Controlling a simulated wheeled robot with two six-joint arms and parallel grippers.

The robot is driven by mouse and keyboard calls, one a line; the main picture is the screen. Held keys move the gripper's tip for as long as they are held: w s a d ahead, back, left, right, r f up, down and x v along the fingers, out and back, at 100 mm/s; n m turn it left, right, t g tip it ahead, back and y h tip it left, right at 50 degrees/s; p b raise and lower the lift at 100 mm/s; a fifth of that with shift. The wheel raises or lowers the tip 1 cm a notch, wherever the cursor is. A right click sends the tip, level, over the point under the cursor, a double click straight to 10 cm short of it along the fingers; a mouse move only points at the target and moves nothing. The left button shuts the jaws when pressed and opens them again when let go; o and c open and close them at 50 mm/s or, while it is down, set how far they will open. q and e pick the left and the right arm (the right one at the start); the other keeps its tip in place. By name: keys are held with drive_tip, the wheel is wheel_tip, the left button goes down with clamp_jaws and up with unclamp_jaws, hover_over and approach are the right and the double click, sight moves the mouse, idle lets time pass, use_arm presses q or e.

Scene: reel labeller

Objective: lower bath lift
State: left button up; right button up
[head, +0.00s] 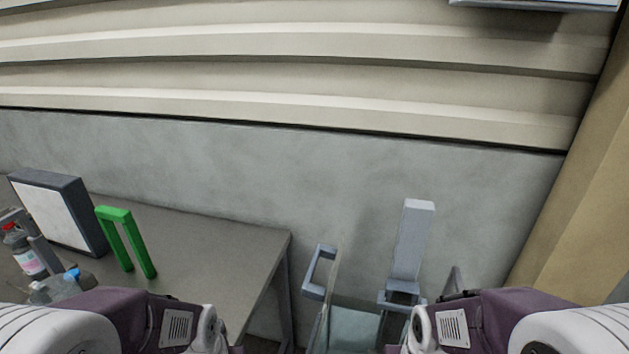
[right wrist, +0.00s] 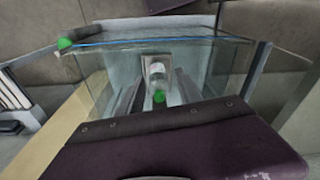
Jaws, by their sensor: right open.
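A glass-walled tank, the bath (right wrist: 225,70), fills the upper middle of the right wrist view. Its clear wall also shows at the bottom of the head view (head: 352,328). Inside it stands a clear bottle (right wrist: 157,72) with a green cap, in front of a pale plate. A grey bar with a green end (right wrist: 64,43) lies along the tank's upper left edge. A tall grey post (head: 412,238) and a grey handle frame (head: 319,271) rise by the tank. My right gripper (right wrist: 159,77) is open, its dark fingers apart and pointing toward the bottle. My left gripper is out of view.
A grey table (head: 215,245) stands at left, holding a dark-framed panel (head: 58,212), a green arch (head: 125,238) and a red-capped bottle (head: 24,252). A tan post (head: 570,235) stands at right, a grey wall (head: 250,165) behind.

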drive_tip(key=shift+n, duration=0.3)
drive_tip(key=shift+a, duration=0.1)
clamp_jaws()
wheel_tip(320, 180, up, 16)
drive_tip(key=f+m+g+p, duration=0.1)
drive_tip(key=m+p, duration=0.2)
drive_tip(key=p, duration=0.9)
hover_over(405, 308)
wheel_tip(405, 308, down, 13)
drive_tip(key=shift+f+p, duration=0.15)
drive_tip(key=shift+p, duration=0.6)
